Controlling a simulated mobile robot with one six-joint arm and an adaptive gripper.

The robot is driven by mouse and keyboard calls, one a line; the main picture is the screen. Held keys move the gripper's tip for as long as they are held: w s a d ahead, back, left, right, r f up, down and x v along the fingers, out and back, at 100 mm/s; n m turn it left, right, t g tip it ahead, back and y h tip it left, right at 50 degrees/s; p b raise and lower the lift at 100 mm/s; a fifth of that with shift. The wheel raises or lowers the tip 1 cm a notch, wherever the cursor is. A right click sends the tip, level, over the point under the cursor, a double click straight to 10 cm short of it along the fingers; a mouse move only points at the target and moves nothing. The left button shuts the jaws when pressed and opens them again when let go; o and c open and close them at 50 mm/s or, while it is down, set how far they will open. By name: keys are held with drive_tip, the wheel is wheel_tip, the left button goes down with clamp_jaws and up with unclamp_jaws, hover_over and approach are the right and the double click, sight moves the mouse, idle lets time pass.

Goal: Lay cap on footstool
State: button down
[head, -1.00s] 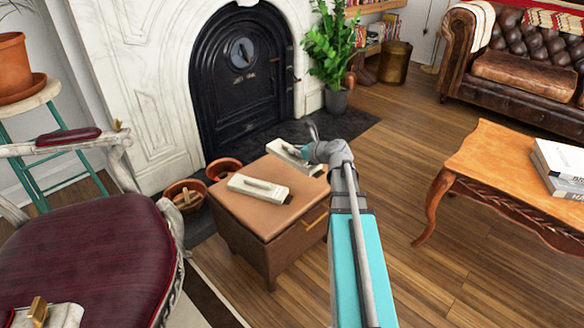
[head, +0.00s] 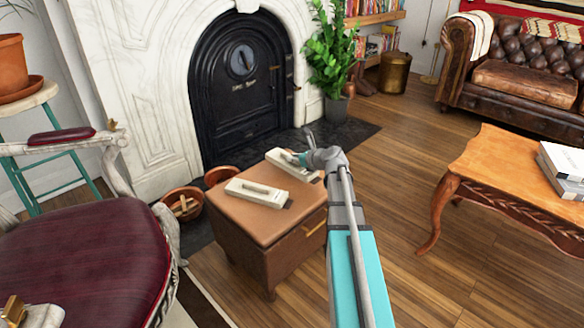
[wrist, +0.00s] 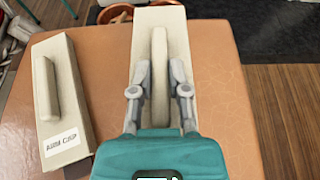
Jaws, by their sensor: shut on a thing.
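The footstool (head: 240,218) is a brown leather-topped box in front of the fireplace. A cream block-shaped cap (wrist: 180,38) with a raised bar handle is at the far right part of its top; it also shows in the head view (head: 268,155). My gripper (wrist: 160,80) is shut on that bar handle, one finger on each side; it also shows in the head view (head: 303,158). Whether this cap touches the leather I cannot tell. A similar cream block (wrist: 62,90), labelled "ARM CAP", lies to its left on the footstool and shows in the head view (head: 256,193).
A red-seated armchair (head: 85,245) is close on the left. A wooden table (head: 500,165) with books stands at the right. Bare wood floor lies between it and the footstool.

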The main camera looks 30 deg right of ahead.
sight(294, 165)
drive_tip(key=shift+f, duration=0.1)
drive_tip(key=shift+w+d+f+b, duration=0.15)
drive_tip(key=shift+w+f+b, duration=0.25)
drive_tip(key=shift+f+b, duration=0.15)
wheel_tip(294, 165, down, 3)
drive_tip(key=b, duration=0.3)
drive_tip(key=shift+r, duration=0.1)
drive_tip(key=c, duration=0.6)
unclamp_jaws()
drive_tip(key=shift+s+r, duration=0.2)
drive_tip(key=p+v, duration=0.4)
drive_tip(key=v, duration=0.7)
drive_tip(key=shift+s+d+r+p, duration=0.1)
drive_tip(key=shift+s+d+p, duration=0.15)
drive_tip(key=shift+p, duration=0.1)
